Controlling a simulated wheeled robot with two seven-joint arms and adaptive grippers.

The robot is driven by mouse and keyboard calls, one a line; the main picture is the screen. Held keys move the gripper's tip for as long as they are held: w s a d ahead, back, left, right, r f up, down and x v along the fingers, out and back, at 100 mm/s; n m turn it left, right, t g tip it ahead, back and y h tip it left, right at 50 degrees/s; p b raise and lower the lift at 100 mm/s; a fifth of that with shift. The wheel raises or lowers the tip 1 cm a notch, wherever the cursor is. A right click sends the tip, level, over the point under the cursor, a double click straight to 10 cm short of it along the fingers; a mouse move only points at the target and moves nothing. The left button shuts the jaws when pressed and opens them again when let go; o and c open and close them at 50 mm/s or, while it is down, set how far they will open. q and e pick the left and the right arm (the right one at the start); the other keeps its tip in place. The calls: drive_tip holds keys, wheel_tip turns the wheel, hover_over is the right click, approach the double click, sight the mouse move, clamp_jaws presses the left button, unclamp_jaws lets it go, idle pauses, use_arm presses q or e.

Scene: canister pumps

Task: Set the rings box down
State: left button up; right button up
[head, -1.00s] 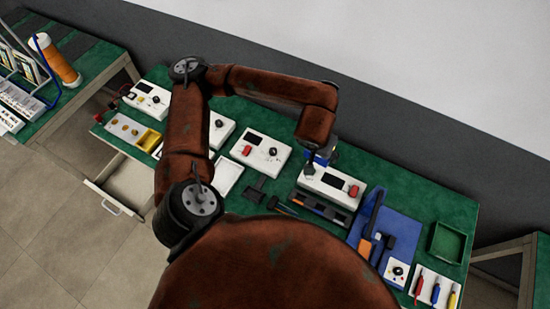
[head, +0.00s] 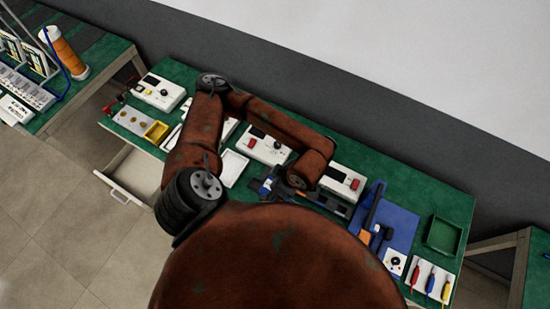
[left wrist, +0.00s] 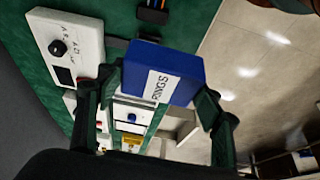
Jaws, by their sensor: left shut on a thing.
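The rings box is a blue box (left wrist: 165,75) with a white label in the left wrist view. The label's lettering is turned and hard to read. My left gripper (left wrist: 158,103) is shut on it, with one dark finger on each side. In the head view the left gripper (head: 266,187) is over the front middle of the green bench, partly hidden by my forearm. I cannot tell whether the box touches the bench top. My right gripper is in neither view.
White instruments (head: 268,147) and (head: 342,180) stand behind and to the right. A white tray (head: 233,167) lies to the left. A blue mat (head: 397,229) with tools and an empty green tray (head: 443,235) are further right. A drawer (head: 128,185) stands open at the front left.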

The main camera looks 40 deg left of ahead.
use_arm(q)
drive_tip(key=w+a+f, duration=0.1)
drive_tip(key=w+f, duration=0.2)
drive_tip(key=w, duration=0.1)
drive_tip(key=w+a+f, duration=0.1)
drive_tip(key=w+f, duration=0.2)
drive_tip(key=w, duration=0.1)
drive_tip(key=w+a+f, duration=0.1)
drive_tip(key=w+f, duration=0.2)
drive_tip(key=w, duration=0.1)
drive_tip(key=shift+w, duration=0.25)
drive_tip(key=shift+w+a+f, duration=0.15)
drive_tip(key=shift+w+f, duration=0.3)
drive_tip(key=shift+f, duration=0.15)
wheel_tip(320, 180, down, 2)
drive_tip(key=shift+f, duration=0.4)
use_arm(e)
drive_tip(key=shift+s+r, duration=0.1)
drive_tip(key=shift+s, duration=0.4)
use_arm(q)
drive_tip(key=shift+f, duration=0.1)
drive_tip(key=o, duration=0.7)
drive_tip(key=shift+f, duration=0.1)
drive_tip(key=o, duration=0.5)
drive_tip(key=shift+c, duration=0.2)
